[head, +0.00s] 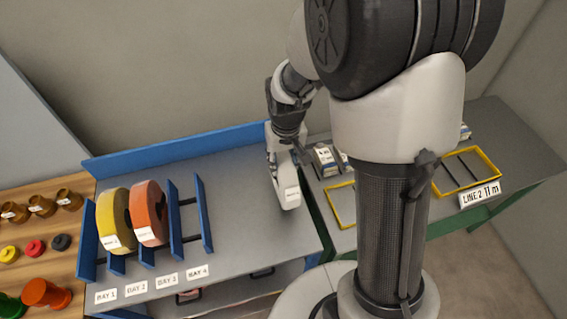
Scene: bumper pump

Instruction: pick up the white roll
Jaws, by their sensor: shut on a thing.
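The white roll (289,200) stands on edge, seen nearly edge-on, at the right end of the grey bench, with a small label low on its rim. My gripper (290,145) is shut on the white roll at its upper part. My arm comes down to it from above. The fingertips are small and partly hidden against the roll. I cannot tell whether the roll touches the bench or is held just above it.
A yellow roll (112,222) and an orange roll (148,214) stand in the blue rack (205,215) above bay labels; its right slots are empty. Small boxes (325,158) and yellow frames (341,206) lie right of the roll. My arm hides part of that table.

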